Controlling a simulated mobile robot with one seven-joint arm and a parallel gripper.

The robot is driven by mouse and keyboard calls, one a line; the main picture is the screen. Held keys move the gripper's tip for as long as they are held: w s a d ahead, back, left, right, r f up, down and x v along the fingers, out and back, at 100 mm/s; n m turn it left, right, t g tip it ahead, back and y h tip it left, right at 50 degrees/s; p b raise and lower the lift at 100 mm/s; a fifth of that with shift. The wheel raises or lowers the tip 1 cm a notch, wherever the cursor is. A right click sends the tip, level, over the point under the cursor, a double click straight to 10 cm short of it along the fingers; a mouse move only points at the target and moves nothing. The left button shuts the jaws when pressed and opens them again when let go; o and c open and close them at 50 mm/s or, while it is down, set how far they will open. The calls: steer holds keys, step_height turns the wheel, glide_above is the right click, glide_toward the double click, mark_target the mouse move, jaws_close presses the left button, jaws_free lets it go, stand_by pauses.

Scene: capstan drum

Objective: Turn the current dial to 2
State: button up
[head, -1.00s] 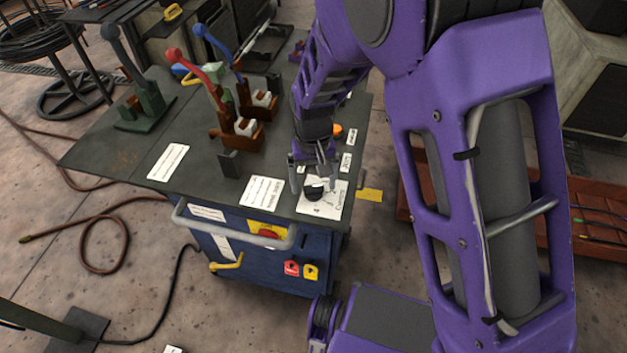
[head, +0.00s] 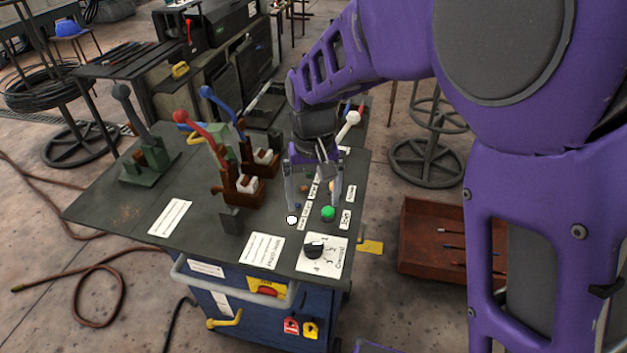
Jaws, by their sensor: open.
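The current dial (head: 314,248) is a black knob on a white plate (head: 336,262) marked "Current", near the front right corner of the dark table. Small numbers surround the knob, but I cannot tell surely which one it points to. My gripper (head: 313,203) is open and empty, pointing down, with its two fingers spread. In the picture it is farther back than the dial and apart from it, over the white knob (head: 292,220) and the green button (head: 328,213); its height above them is hard to tell.
The dark table (head: 110,200) carries a red-handled lever (head: 200,132), a blue-handled lever (head: 222,107) and a grey-green lever (head: 145,150) at the left. A grey rail (head: 235,298) runs along the front. A brown tray (head: 440,250) lies on the floor at right.

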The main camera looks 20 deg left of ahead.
steer(key=shift+r, duration=1.75)
steer(key=shift+w, duration=0.1)
